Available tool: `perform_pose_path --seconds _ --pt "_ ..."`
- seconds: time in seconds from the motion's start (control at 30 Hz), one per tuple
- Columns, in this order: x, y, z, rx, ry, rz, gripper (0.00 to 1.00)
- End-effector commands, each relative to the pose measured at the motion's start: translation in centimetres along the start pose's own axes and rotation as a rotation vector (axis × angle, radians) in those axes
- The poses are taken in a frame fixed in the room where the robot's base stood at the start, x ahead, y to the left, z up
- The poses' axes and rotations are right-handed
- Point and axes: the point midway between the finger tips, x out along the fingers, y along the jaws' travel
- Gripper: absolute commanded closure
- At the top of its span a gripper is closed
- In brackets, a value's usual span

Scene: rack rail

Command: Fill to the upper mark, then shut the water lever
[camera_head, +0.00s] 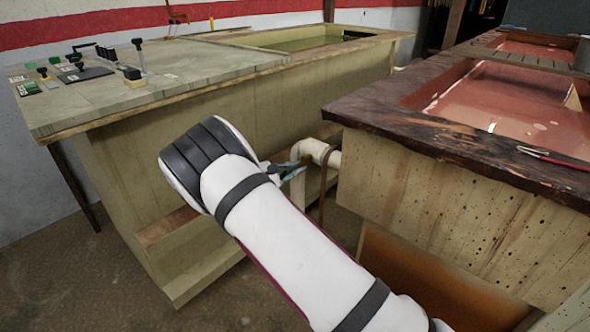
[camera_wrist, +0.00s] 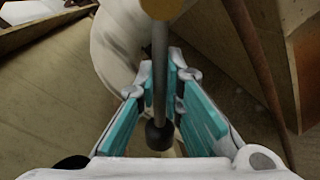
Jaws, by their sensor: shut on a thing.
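My gripper (camera_head: 290,170) is low in the gap between the two tanks, beside a white pipe (camera_head: 318,151). In the wrist view, its teal-padded fingers (camera_wrist: 161,75) stand on either side of a thin grey lever (camera_wrist: 160,98) with a dark round knob, and it is shut on this lever. A brass-coloured fitting (camera_wrist: 162,7) is at the lever's far end, in front of the white pipe (camera_wrist: 112,45). The right tank (camera_head: 376,111) holds reddish liquid (camera_head: 500,105). The left tank (camera_head: 388,42) has a greenish basin. I cannot make out a level mark.
Red-handled pliers (camera_head: 548,157) lie on the right tank's dark rim. The left tank's bench top (camera_head: 190,72) carries several small black-knobbed levers and switches. A thin brown upright (camera_head: 323,195) stands close by my gripper. Open floor (camera_head: 70,285) shows at lower left.

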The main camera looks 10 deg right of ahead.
Motion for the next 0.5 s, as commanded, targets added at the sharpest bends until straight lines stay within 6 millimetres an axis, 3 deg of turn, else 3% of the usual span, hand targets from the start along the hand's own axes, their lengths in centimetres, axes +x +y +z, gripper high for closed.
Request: perform_pose_path --seconds 0.07,0.1,0.17,0.5 --pt "-0.18 -0.01 -0.17 -0.001 0.005 0.001 1.0" --pt "-0.18 -0.01 -0.17 -0.001 0.005 0.001 0.82" --pt "-0.16 -0.01 -0.15 -0.001 0.004 0.001 0.7" --pt "0.0 -0.09 -0.03 -0.012 -0.002 0.0 0.7"
